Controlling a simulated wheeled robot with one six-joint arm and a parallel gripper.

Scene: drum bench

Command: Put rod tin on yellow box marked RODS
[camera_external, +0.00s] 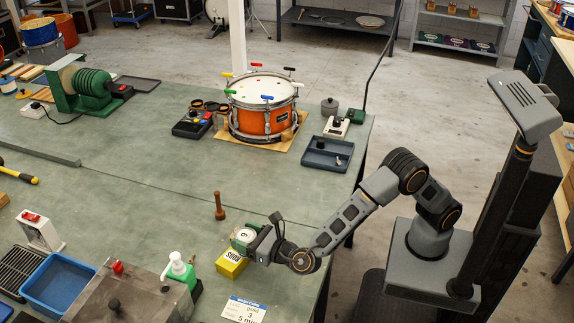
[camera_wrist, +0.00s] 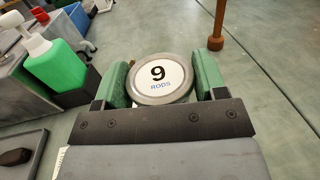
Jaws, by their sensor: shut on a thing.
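The rod tin (camera_wrist: 158,76) is round with a white lid marked "9 RODS" and a grey rim. My gripper (camera_wrist: 163,78) is shut on it, with one green finger on each side. In the external view the tin (camera_external: 244,236) is at the end of my gripper (camera_external: 246,239), over or on the yellow box (camera_external: 231,264) marked RODS. I cannot tell whether the tin touches the box top. The box is hidden in the wrist view behind the tin and gripper.
A wooden peg (camera_external: 219,207) stands just behind the box. A green bottle with a white pump (camera_external: 180,268) stands to the left, beside a grey metal case (camera_external: 130,295). A white card (camera_external: 243,311) lies in front.

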